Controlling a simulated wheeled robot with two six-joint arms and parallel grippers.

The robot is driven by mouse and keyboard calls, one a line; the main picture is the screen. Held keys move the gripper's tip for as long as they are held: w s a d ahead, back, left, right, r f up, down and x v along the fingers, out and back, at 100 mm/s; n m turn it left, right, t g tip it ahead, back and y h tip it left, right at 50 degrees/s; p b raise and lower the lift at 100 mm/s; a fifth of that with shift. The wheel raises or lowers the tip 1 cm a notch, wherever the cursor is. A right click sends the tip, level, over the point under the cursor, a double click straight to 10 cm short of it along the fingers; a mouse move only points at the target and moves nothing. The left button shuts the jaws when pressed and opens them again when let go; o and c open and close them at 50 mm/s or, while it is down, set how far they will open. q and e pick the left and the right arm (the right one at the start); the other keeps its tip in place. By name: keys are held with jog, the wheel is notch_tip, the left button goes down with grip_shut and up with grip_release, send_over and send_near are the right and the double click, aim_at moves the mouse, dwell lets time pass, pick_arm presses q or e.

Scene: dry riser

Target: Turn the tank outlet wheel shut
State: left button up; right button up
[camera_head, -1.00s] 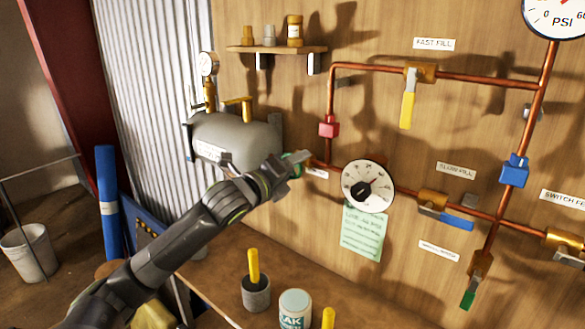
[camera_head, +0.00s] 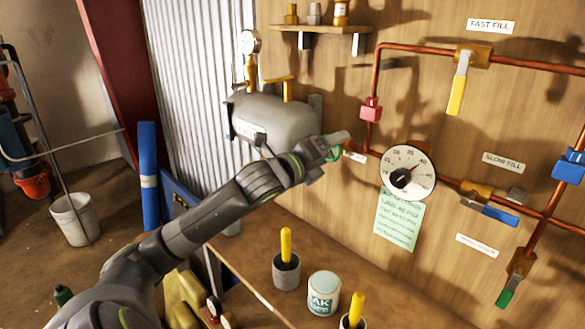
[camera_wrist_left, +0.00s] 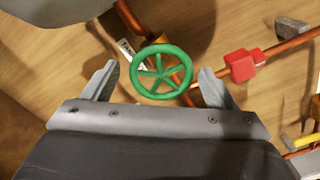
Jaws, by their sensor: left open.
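The tank outlet wheel is a green spoked handwheel (camera_wrist_left: 161,71) on a copper pipe. In the left wrist view it sits between the two fingers of my left gripper (camera_wrist_left: 155,82), with a gap on each side. The gripper is open and I see no finger touching the wheel. In the head view my left gripper (camera_head: 334,147) is at the wheel, beside the grey tank (camera_head: 275,118). Only a bit of the green rim (camera_head: 333,156) shows there; the gripper hides the rest. My right gripper is not in view.
A round dial (camera_head: 408,173) and a green note (camera_head: 400,218) are right of the wheel. A red block (camera_head: 371,109) sits on the pipe above it. Below, the bench holds a grey pot (camera_head: 286,272) with a yellow handle and a white can (camera_head: 323,293).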

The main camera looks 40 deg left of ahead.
pick_arm(q)
jog(key=s+a+p, duration=0.1)
jog(key=s+p, duration=0.7)
jog(key=s, duration=0.8)
jog(key=shift+s, duration=0.15)
dwell(0.3)
jog(key=shift+a, duration=0.15)
dwell(0.4)
